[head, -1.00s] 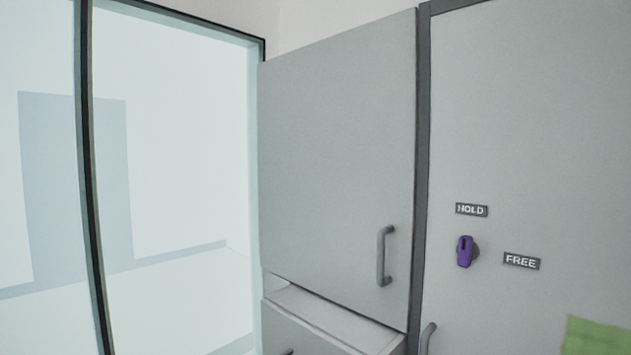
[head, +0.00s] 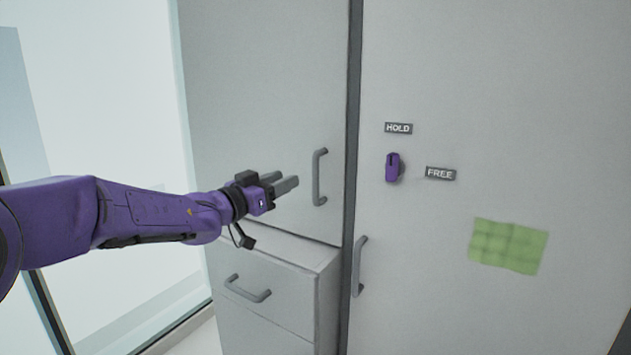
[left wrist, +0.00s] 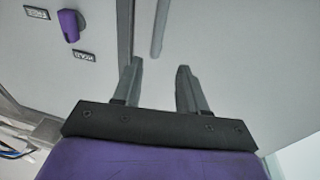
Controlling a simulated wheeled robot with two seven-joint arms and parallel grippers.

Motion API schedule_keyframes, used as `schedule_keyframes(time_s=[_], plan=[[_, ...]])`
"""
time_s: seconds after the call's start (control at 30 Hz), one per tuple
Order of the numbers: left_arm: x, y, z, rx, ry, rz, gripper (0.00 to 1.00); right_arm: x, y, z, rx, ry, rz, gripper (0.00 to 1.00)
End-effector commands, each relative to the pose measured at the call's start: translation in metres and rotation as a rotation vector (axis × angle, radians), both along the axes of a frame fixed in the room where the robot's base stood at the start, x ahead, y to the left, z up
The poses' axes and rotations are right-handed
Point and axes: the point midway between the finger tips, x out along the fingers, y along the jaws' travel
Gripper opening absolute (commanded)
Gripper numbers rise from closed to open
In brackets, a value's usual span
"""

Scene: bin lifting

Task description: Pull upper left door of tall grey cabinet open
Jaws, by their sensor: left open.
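The upper left door (head: 260,90) of the tall grey cabinet is a plain grey panel that looks shut. Its grey vertical bar handle (head: 319,177) is near the door's right edge, low down. My left gripper (head: 293,182) reaches in from the left, just left of the handle, with its fingers apart and empty. In the left wrist view the open fingers (left wrist: 160,69) point toward the handle (left wrist: 158,28), which lies beyond the fingertips and roughly between them. A gap shows between the fingertips and the handle. My right gripper is not in view.
A lower drawer unit (head: 262,295) with a bar handle juts out below the door. The right door (head: 500,80) carries a purple knob (head: 392,167), HOLD and FREE labels, a green note (head: 508,246) and its own handle (head: 358,266). A glass panel (head: 110,100) stands at left.

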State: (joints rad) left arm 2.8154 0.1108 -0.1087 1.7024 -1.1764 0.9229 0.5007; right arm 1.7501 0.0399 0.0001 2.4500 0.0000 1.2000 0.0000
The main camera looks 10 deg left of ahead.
Motion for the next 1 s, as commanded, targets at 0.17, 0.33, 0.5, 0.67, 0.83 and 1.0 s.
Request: schedule_keyframes(time_s=[0.17,0.33,0.5,0.67,0.83,1.0], plan=[[0.006,-0.006,-0.008,0.064,0.082,-0.043,0.42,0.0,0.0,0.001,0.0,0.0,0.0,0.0],[0.029,-0.02,-0.007,0.049,0.091,-0.046,0.42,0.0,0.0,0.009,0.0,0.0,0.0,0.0],[0.063,-0.039,-0.006,0.048,0.09,-0.046,0.42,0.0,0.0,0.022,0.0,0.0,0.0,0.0],[0.087,-0.052,-0.007,0.048,0.09,-0.045,0.42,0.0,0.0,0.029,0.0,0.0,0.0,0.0],[0.096,-0.057,-0.008,0.046,0.089,-0.044,0.42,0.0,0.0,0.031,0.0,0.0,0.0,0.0],[0.096,-0.058,-0.009,0.046,0.089,-0.044,0.42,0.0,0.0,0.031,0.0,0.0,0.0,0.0]])
